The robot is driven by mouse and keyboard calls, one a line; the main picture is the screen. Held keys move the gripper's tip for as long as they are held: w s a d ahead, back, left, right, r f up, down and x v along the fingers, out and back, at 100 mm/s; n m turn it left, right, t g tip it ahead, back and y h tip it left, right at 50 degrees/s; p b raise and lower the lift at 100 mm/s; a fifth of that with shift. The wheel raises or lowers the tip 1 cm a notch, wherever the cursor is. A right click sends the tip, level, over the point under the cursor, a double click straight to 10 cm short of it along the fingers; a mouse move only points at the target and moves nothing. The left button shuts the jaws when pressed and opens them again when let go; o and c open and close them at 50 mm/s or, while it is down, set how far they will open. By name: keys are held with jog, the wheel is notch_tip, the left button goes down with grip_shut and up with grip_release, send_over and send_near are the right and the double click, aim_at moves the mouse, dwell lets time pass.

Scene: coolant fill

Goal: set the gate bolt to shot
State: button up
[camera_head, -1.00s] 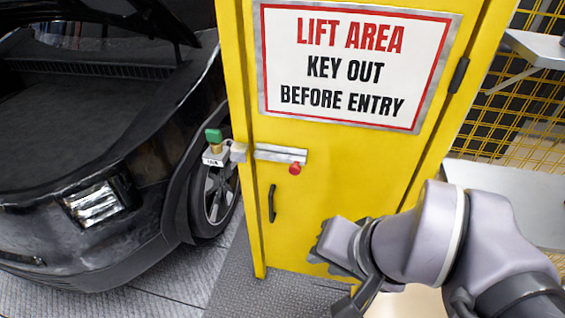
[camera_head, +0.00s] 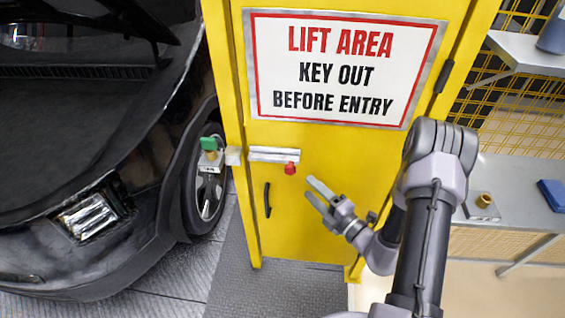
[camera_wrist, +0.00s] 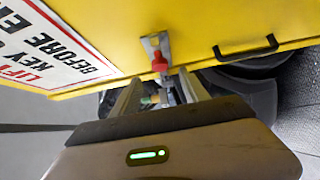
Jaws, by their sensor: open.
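The gate bolt (camera_head: 273,154) is a silver bar on the yellow gate (camera_head: 330,215), below the sign. Its red knob (camera_head: 290,168) hangs at the bar's right end. A pale keeper block (camera_head: 233,156) sits on the post left of the bar, with a narrow yellow strip seeming to show between them. My gripper (camera_head: 316,191) is open and empty, right of and below the knob, apart from it. In the wrist view, the red knob (camera_wrist: 159,63) shows beyond and between my open fingers (camera_wrist: 158,92).
A lock box with a green key (camera_head: 209,144) hangs left of the post, near the black car (camera_head: 90,150). A black handle (camera_head: 267,200) stands out below the bolt. A grey bench (camera_head: 520,200) with a brass-topped block (camera_head: 483,205) and blue item (camera_head: 553,194) is at right.

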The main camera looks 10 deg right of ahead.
aim_at(281, 161)
jog(key=b+x, duration=0.1)
jog(key=x, duration=1.2)
jog(key=shift+w+a, duration=0.1)
jog(key=shift+a, duration=0.1)
jog(key=shift+c, duration=0.2)
grip_shut()
dwell(0.4)
